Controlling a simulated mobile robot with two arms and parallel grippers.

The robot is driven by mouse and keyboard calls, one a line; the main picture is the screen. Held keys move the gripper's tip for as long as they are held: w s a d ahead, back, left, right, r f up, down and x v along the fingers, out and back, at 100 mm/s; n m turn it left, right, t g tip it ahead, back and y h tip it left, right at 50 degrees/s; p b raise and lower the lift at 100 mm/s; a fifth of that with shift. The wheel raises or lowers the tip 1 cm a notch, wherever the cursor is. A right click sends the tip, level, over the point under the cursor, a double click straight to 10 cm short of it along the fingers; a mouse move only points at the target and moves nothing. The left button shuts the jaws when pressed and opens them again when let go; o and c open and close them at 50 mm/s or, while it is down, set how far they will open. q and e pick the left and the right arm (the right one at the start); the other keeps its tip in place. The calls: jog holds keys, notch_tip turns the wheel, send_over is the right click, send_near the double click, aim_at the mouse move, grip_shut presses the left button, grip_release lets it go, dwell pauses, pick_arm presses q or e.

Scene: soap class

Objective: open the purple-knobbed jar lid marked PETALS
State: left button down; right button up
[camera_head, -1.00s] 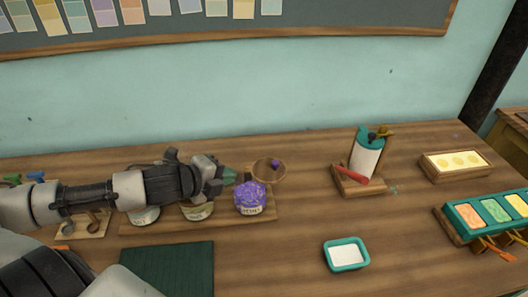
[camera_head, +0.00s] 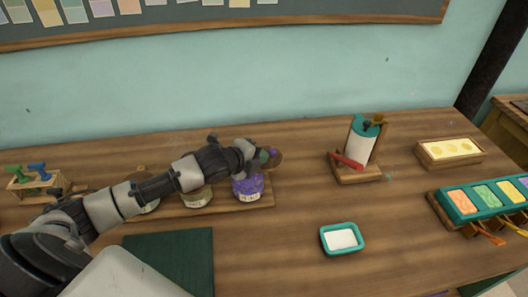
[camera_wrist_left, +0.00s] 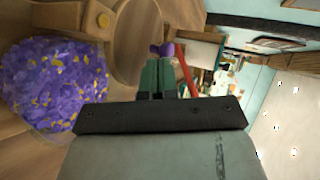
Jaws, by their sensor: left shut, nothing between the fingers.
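The PETALS jar (camera_head: 247,191) stands uncovered at the right end of a wooden rack, with purple petals showing at its mouth. The petals also fill the left of the left wrist view (camera_wrist_left: 55,85). Its round wooden lid (camera_head: 278,161) stands open behind the jar, with a purple knob (camera_head: 272,153) partly hidden by my gripper. My left gripper (camera_head: 265,157) is shut and empty, above and behind the jar at the lid. In the left wrist view its green fingertips (camera_wrist_left: 158,76) are together just short of the knob (camera_wrist_left: 163,49); contact is unclear. My right gripper is out of view.
Other jars (camera_head: 196,197) stand left of the PETALS jar, partly under my left arm. A dark green mat (camera_head: 170,262) and a teal tray (camera_head: 342,238) lie in front. A roll stand (camera_head: 360,150) stands to the right. The table between is clear.

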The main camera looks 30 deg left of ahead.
aim_at(266, 147)
pick_arm(q)
jog(key=shift+w+d+f, duration=0.15)
jog(key=shift+w+d, duration=0.1)
jog(key=shift+w, duration=0.45)
jog(key=shift+w+n+y+p, duration=0.15)
jog(key=shift+n+y+p, duration=0.25)
jog(key=shift+y, duration=0.1)
jog(key=shift+w, duration=0.1)
jog(key=shift+w+n+y+p, duration=0.3)
jog(key=shift+n+y+p, duration=0.4)
jog(key=shift+n, duration=0.1)
jog(key=n+y, duration=0.1)
jog(key=w+n+y+p, duration=0.1)
jog(key=shift+w+a+t+y, duration=0.15)
jog(key=shift+a+t+y, duration=0.15)
jog(key=shift+y, duration=0.1)
jog(key=shift+w+a+p, duration=0.2)
jog(key=shift+w+p, duration=0.05)
jog(key=shift+p, duration=0.1)
jog(key=shift+w, duration=0.1)
